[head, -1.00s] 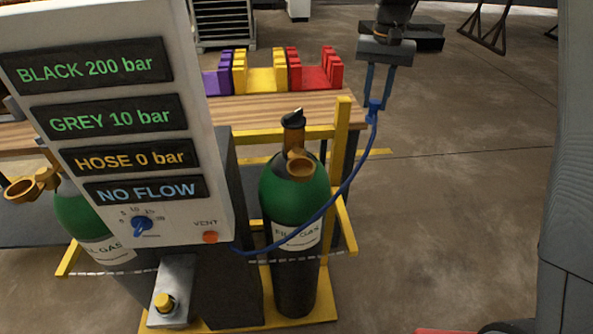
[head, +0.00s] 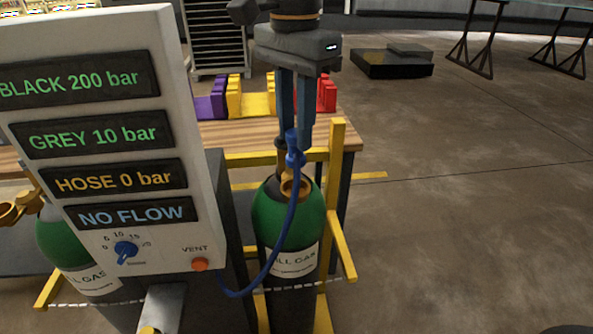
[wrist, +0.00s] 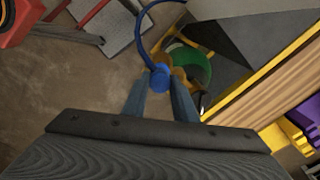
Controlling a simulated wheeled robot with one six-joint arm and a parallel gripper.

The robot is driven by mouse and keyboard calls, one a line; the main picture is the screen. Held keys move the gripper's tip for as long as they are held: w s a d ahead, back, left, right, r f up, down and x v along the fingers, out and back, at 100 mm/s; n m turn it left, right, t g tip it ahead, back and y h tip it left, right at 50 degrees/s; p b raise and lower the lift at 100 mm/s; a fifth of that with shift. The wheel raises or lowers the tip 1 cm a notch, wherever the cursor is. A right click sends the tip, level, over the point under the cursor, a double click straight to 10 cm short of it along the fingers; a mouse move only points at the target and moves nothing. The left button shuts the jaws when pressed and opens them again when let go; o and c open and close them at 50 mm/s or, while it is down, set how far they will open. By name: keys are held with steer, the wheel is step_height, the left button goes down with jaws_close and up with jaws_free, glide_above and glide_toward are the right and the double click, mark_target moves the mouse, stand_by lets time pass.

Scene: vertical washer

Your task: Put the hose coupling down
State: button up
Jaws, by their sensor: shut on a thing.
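My gripper (head: 295,140) is shut on the blue hose coupling (head: 295,158), which hangs between the fingertips with the blue hose (head: 283,245) curving down to the panel cabinet. In the head view the coupling overlaps the brass valve outlet (head: 297,187) of the green-topped gas cylinder (head: 288,215). In the wrist view the coupling (wrist: 161,77) is at the fingertips, with the cylinder's green shoulder (wrist: 190,66) behind it. I cannot tell whether the coupling touches the outlet.
The white panel (head: 100,140) reads black 200 bar, grey 10 bar, hose 0 bar, no flow. A yellow rack post (head: 336,180) stands right of the cylinder. A wooden bench (head: 230,132) with purple, yellow and red holders is behind.

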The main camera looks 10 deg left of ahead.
mark_target(295, 161)
steer(key=shift+f+p, duration=0.45)
steer(key=shift+f, duration=2.9)
steer(key=shift+f, duration=0.1)
steer(key=o, duration=1)
steer(key=shift+o, duration=0.2)
